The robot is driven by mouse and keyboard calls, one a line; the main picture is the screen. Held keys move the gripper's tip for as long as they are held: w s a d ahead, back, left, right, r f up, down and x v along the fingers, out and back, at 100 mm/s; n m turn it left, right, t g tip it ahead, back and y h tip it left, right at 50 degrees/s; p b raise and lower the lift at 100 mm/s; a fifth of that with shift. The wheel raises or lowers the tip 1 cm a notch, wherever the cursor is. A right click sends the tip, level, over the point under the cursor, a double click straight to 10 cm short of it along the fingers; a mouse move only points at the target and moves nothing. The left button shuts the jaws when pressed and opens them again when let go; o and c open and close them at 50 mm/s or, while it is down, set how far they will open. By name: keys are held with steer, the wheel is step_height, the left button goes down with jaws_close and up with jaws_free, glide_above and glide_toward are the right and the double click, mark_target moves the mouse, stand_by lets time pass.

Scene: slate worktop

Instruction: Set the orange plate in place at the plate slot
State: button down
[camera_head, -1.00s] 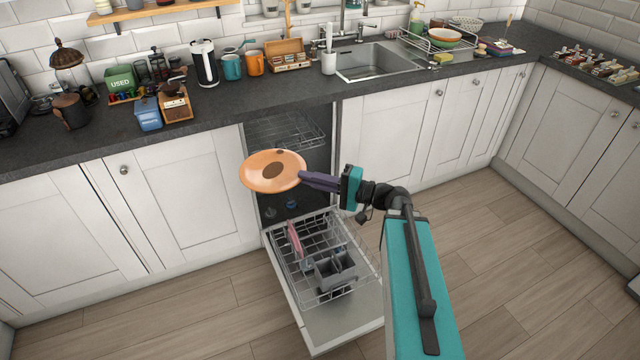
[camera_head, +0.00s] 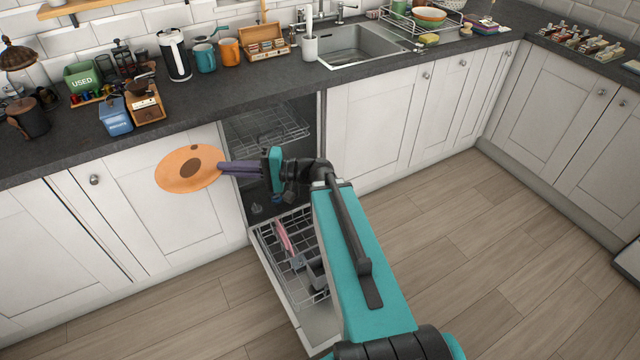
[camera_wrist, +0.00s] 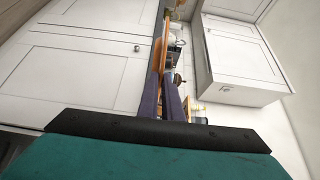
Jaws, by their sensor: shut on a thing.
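My gripper (camera_head: 226,168) is shut on the rim of the orange plate (camera_head: 180,172), which has brown marks on its face. It holds the plate in the air, in front of a white cabinet door and left of the open dishwasher. In the wrist view the plate (camera_wrist: 158,50) shows edge-on between the purple fingers (camera_wrist: 162,95). The dishwasher's lower rack (camera_head: 278,270) is pulled out below, on the lowered door. A pink plate (camera_head: 283,238) stands in it on the left side. My arm hides the right part of the rack, and I cannot make out the plate slot.
The upper rack (camera_head: 265,128) is inside the dishwasher. The floor (camera_head: 480,240) at the right is clear.

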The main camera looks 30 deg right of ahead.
steer(key=shift+s+a+r+h, duration=0.1)
steer(key=shift+r+h, duration=0.05)
steer(key=shift+h, duration=0.15)
steer(key=w+d+f+n+g+h+b, duration=0.1)
steer(key=w+d+f+n+g+h, duration=0.3)
steer(key=f, duration=0.7)
steer(key=d+f+g+h+b, duration=0.1)
steer(key=d+f+g+b, duration=0.15)
steer(key=d+f, duration=0.6)
steer(key=w+d+f+n+g+h+b, duration=0.1)
steer(key=d+f+h+b, duration=0.3)
steer(key=d+f, duration=0.3)
steer(key=w+d+f+n+g+h+b, duration=0.1)
steer(key=d+f+h+b, duration=0.4)
steer(key=d, duration=1.2)
step_height(320, 180, down, 2)
steer(key=shift+w+d+f+n+b, duration=0.1)
steer(key=shift+w+d+n+b, duration=0.2)
steer(key=shift+w+b, duration=0.4)
steer(key=shift+a, duration=0.1)
